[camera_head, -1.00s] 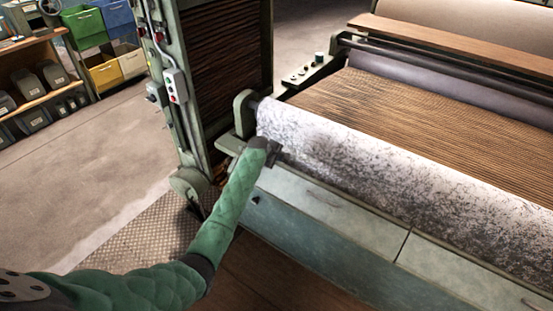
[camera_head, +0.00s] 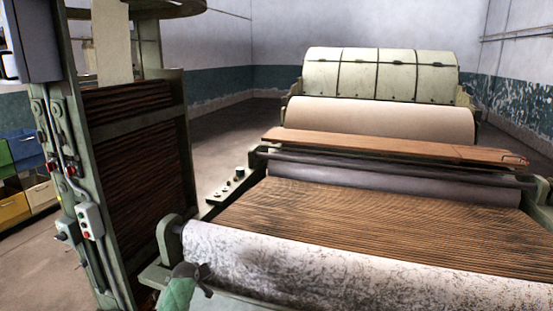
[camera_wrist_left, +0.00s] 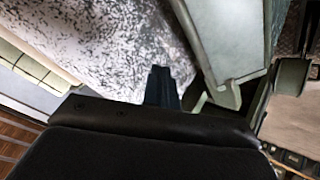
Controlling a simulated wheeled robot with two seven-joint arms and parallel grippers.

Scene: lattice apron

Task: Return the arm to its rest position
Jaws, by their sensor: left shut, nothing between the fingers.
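My left arm (camera_head: 178,291), in a green quilted sleeve, comes in at the bottom of the head view. Its dark gripper (camera_head: 204,279) is in front of the left end of the speckled white roll (camera_head: 330,276). In the left wrist view the gripper's dark fingers (camera_wrist_left: 160,87) are together with nothing between them, and the speckled roll (camera_wrist_left: 100,45) lies beyond them. I cannot tell whether the fingers touch the roll. My right gripper is in neither view.
The machine carries a ribbed brown sheet (camera_head: 370,225), a wooden plank (camera_head: 390,146) and a pale roll (camera_head: 380,120). A tall green frame (camera_head: 150,190) with red-button switch boxes (camera_head: 89,221) stands at left. Bare floor (camera_head: 235,150) lies behind.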

